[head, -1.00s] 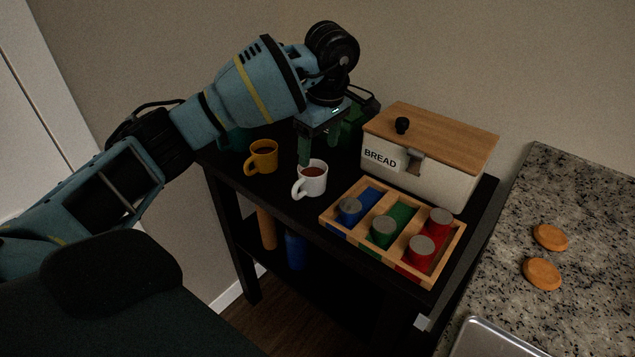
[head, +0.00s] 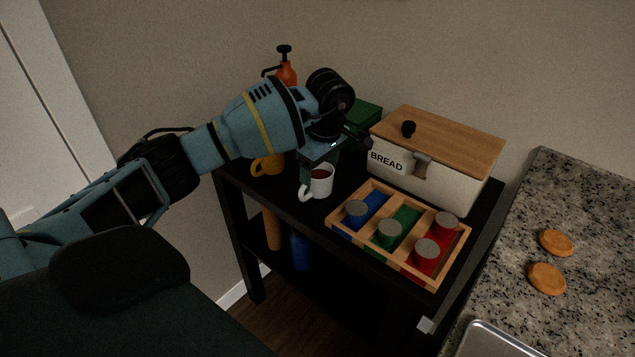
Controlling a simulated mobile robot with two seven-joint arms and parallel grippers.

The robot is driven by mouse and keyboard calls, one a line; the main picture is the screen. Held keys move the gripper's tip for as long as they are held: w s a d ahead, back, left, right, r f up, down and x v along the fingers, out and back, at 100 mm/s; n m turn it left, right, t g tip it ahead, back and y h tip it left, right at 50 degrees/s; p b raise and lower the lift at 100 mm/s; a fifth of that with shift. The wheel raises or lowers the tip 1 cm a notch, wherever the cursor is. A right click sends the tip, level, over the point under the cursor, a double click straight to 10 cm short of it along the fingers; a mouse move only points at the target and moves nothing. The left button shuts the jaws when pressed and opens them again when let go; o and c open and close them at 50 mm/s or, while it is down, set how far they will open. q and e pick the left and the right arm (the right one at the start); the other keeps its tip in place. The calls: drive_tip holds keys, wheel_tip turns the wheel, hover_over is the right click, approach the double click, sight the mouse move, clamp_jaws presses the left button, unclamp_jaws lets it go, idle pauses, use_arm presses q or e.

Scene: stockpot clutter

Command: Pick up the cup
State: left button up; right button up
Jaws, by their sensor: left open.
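A white cup (head: 319,183) with dark red-brown contents stands upright on the black table, its handle toward the lower left. A yellow cup (head: 266,166) stands to its left, partly hidden by my left arm. My left gripper (head: 318,163) is open and points down just behind and above the white cup. Its fingertips are hard to make out, and I cannot tell whether they touch the cup. My right gripper is not in view.
A wooden tray (head: 334,228) with blue, green and red cylinders sits right of the white cup. Behind it stands a bread box (head: 453,182). A granite counter (head: 583,196) lies right.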

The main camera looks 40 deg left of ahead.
use_arm(q)
drive_tip(key=c, duration=0.9)
drive_tip(key=shift+o, duration=0.2)
drive_tip(key=shift+r, duration=0.15)
drive_tip(key=shift+r, duration=1.2)
drive_tip(key=shift+s+d+r, duration=0.1)
drive_tip(key=shift+s+r, duration=0.25)
drive_tip(key=shift+r, duration=0.1)
drive_tip(key=s+d+r, duration=0.1)
drive_tip(key=s+d, duration=0.2)
drive_tip(key=s, duration=1.1)
drive_tip(key=shift+s+r+b, duration=0.2)
drive_tip(key=shift+s+b, duration=0.15)
drive_tip(key=shift+b, duration=0.05)
drive_tip(key=shift+s, duration=0.1)
